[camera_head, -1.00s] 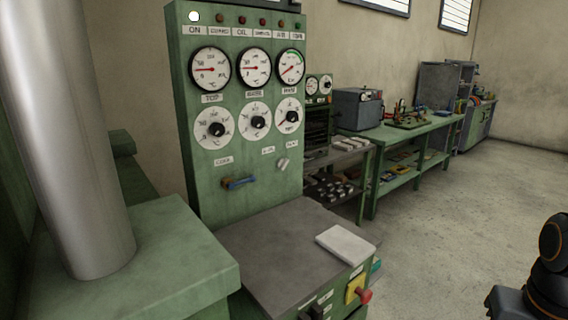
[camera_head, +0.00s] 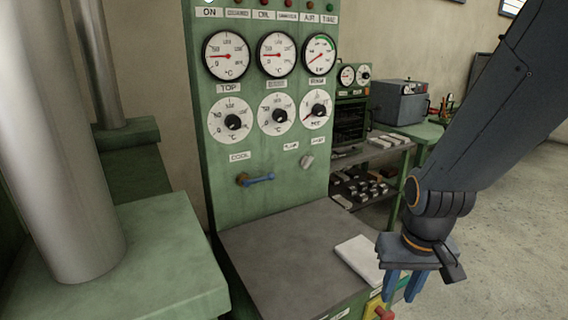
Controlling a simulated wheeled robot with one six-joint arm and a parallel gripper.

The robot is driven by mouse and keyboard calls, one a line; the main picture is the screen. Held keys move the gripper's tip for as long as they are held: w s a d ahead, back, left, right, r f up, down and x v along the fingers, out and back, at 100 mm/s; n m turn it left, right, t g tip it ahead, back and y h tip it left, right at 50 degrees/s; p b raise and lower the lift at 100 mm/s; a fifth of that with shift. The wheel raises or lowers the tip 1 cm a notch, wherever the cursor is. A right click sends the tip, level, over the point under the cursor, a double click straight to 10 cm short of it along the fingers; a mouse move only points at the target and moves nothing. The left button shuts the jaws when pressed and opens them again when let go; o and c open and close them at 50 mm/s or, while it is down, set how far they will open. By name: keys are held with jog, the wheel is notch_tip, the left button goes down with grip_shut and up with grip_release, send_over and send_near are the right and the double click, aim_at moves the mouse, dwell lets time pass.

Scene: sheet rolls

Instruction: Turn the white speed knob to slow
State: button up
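The white speed knob (camera_head: 307,162) is a small pale knob low on the right of the green control panel (camera_head: 221,170), below the dials, with small labels just above it. It appears tilted; its setting is too small to read. My gripper (camera_head: 404,289) points down at the lower right, in front of and to the right of the panel, well apart from the knob. Its two blue fingers stand apart, with nothing visible between them.
A blue-handled lever (camera_head: 259,180) sticks out left of the knob. Black-knobbed dials (camera_head: 232,121) sit above. A grey work surface (camera_head: 285,255) juts out below the panel, with a white slab (camera_head: 358,256) on it. A red button (camera_head: 383,312) is near my gripper.

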jog(key=w+t, duration=0.1)
jog(key=w, duration=0.4)
jog(key=w+t, duration=0.2)
jog(key=w, duration=0.3)
jog(key=w+m+t+b, duration=0.1)
jog(key=w, duration=0.4)
jog(key=shift+w+d+f+t, duration=0.1)
jog(key=shift+w+f+t, duration=0.2)
jog(key=w+t, duration=0.1)
jog(key=w, duration=0.2)
jog(key=w+a+r+t+y, duration=0.1)
jog(key=w, duration=0.2)
jog(key=w+a+t+b, duration=0.1)
jog(key=w, duration=0.2)
jog(key=shift+w+a+r+y, duration=0.2)
jog(key=shift+w+r+y, duration=0.1)
jog(key=shift+w+r, duration=0.1)
jog(key=w+a+r+t+y, duration=0.3)
jog(key=w+a, duration=0.1)
jog(key=w, duration=0.3)
jog(key=t+y+b, duration=0.2)
jog(key=t+y, duration=0.1)
jog(key=y, duration=0.3)
send_near(311, 162)
jog(key=shift+h, duration=0.3)
jog(key=shift+p+x, duration=1.05)
jog(key=shift+x, duration=2.9)
jog(key=shift+s+a+r, duration=0.1)
jog(key=shift+a+r, duration=0.05)
jog(key=shift+a, duration=0.05)
